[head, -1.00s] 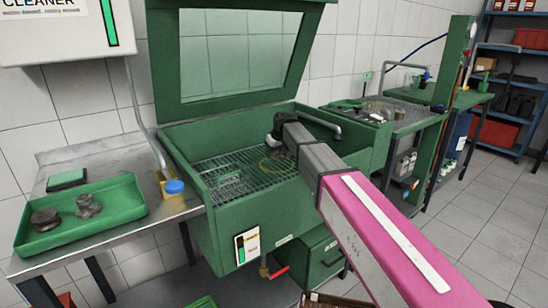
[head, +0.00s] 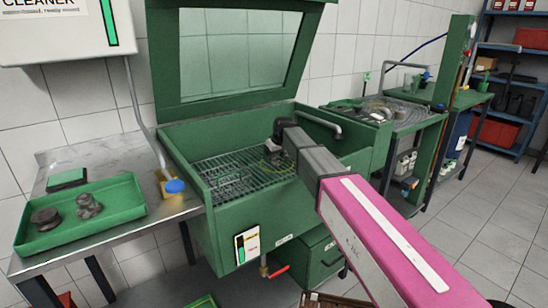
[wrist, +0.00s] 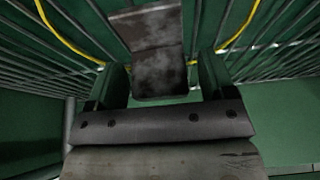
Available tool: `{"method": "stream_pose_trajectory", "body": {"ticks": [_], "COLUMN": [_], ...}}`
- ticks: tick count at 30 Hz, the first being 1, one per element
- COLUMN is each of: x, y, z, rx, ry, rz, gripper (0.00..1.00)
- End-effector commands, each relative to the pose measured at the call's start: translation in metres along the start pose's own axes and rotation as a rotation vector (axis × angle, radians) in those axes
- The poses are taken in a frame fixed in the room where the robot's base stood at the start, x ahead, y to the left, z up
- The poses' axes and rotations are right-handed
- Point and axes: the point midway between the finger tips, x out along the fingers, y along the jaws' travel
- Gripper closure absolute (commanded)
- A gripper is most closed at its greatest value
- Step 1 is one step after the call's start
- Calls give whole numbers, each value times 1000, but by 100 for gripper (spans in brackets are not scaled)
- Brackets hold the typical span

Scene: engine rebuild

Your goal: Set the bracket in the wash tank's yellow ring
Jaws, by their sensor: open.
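The bracket (wrist: 158,55), a dark grey, stained metal piece, stands between the fingers of my gripper (wrist: 160,78) in the wrist view. The fingers are open, with a narrow gap on each side of it. The yellow ring (wrist: 70,43) curves past on both sides of the bracket, which appears inside it. The ring also shows in the head view (head: 268,165), on the grate of the green wash tank (head: 232,236). There my arm hides the bracket and the fingertips. I cannot tell how the bracket's lower end meets the grate.
A green tray (head: 118,218) with two dark parts lies on the steel bench at left. The tank's raised windowed lid (head: 318,60) stands behind. The left part of the grate holds a wire-like grey piece.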

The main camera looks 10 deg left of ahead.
Motion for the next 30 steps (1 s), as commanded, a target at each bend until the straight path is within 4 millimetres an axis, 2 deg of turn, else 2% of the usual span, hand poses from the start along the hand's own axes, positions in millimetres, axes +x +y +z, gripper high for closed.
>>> {"method": "stream_pose_trajectory", "body": {"ticks": [5, 12, 18, 24, 30], "x": [-26, -74, -104, -117, -118], "y": [0, -1, 0, 0, 0], "z": [1, 1, 1, 0, 0], "rx": [0, 0, 0, 0, 0], "ry": [1, 1, 1, 0, -1], "rz": [1, 1, 0, 0, 0], "gripper": [24, 24, 24, 24, 24]}}
